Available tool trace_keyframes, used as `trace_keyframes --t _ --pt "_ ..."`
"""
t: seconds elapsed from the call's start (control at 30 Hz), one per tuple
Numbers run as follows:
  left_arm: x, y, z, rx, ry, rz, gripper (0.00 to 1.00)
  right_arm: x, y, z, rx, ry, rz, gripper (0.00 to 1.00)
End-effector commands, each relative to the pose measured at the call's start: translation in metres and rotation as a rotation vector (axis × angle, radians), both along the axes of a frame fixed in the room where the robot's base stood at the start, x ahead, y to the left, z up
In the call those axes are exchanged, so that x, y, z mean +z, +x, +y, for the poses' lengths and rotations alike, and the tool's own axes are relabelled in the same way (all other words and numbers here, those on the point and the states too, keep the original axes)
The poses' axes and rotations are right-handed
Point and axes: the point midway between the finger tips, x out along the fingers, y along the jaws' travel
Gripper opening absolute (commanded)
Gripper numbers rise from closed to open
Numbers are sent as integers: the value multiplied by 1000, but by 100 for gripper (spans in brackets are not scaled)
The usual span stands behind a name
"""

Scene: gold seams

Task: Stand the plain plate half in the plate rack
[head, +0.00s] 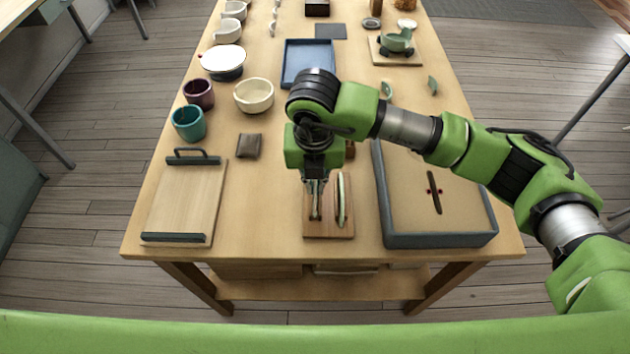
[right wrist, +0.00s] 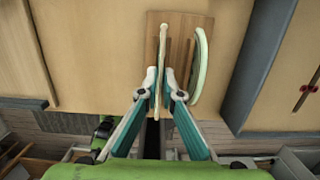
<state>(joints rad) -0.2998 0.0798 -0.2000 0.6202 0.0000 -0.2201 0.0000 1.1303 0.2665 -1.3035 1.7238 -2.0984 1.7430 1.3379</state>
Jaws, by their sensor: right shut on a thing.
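The plate rack (head: 328,231) is a small wooden board at the front middle of the table; it also shows in the right wrist view (right wrist: 181,32). My right gripper (head: 316,216) points down over the rack's left part. Its fingers (right wrist: 163,92) are shut on a pale plate half (right wrist: 161,62), seen edge-on and upright. I cannot tell whether its lower edge rests in the rack. Another pale plate half (head: 341,200) with a green rim stands just right of it, apart from the fingers; it shows curved in the right wrist view (right wrist: 200,62). My left gripper is not in view.
A grey-walled tray (head: 440,240) lies close right of the rack, with a dark stick (head: 434,192) in it. A wooden board with dark handles (head: 186,200) lies left. A dark pouch (head: 249,146), cream bowl (head: 254,96) and blue tray (head: 288,65) are farther back.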

Motion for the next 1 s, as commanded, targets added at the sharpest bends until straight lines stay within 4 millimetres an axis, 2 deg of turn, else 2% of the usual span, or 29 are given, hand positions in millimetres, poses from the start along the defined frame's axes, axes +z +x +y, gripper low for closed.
trace_keyframes --t 0.67,0.7,0.77,1.0 --pt "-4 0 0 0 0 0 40 -3 0 0 0 0 -1 0" --pt "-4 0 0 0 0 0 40 -3 0 0 0 0 0 11" --pt "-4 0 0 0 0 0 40 -3 0 0 0 0 0 25" --pt "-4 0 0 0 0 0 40 -3 0 0 0 0 0 25"
